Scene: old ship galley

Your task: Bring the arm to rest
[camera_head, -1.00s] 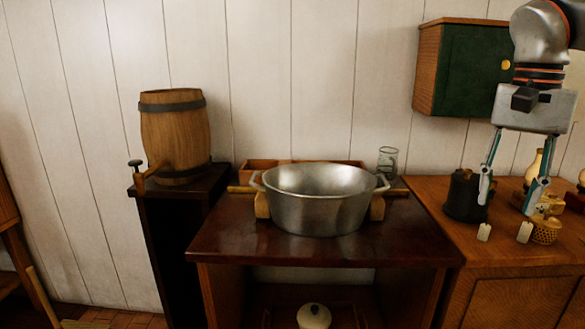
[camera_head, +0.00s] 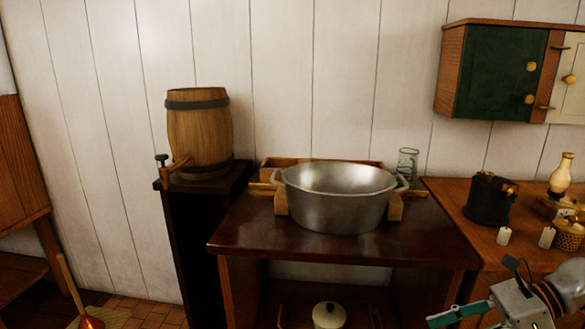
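My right gripper (camera_head: 456,317) is low at the bottom right corner, in front of the right-hand counter. Its grey body and one teal finger, pointing left, show. The other finger is mostly cut off by the lower edge, so I cannot tell how far apart they are. I see nothing held in the part that shows. My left gripper is not in view.
A large metal pot (camera_head: 335,212) stands on the dark table (camera_head: 245,238). A barrel (camera_head: 199,135) stands at left.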

